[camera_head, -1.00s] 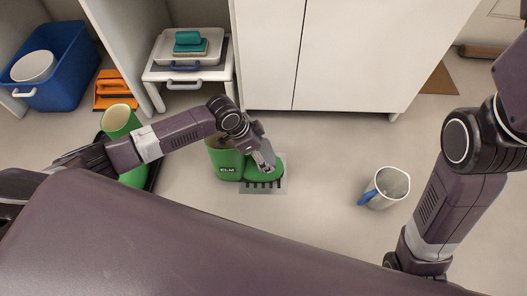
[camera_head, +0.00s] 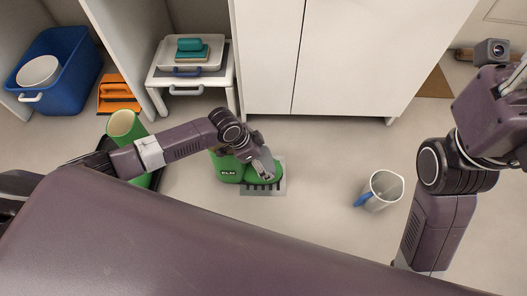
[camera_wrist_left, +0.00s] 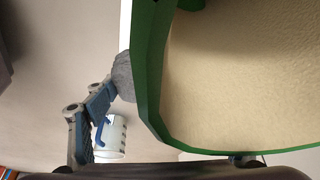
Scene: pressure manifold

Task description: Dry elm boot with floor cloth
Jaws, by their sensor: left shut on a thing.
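The green elm boot (camera_head: 229,172), with a white ELM label, stands on the floor by a grey slotted drain plate (camera_head: 247,191). Its toe lies over the plate. My left gripper (camera_head: 266,176) is at the boot's toe side, shut on a grey cloth. In the left wrist view the boot's opening with beige lining (camera_wrist_left: 240,80) fills the right side. The grey cloth (camera_wrist_left: 122,76) shows there at one finger's tip, against or very near the boot's green rim. My right gripper (camera_head: 514,72) is only partly in view at the upper right edge; its jaws are unclear.
Another green boot (camera_head: 124,124) stands in a black tray (camera_head: 157,171) at left. A blue tub (camera_head: 75,75), orange item (camera_head: 118,92) and white stool (camera_head: 190,83) are behind. Floor around the jug is clear.

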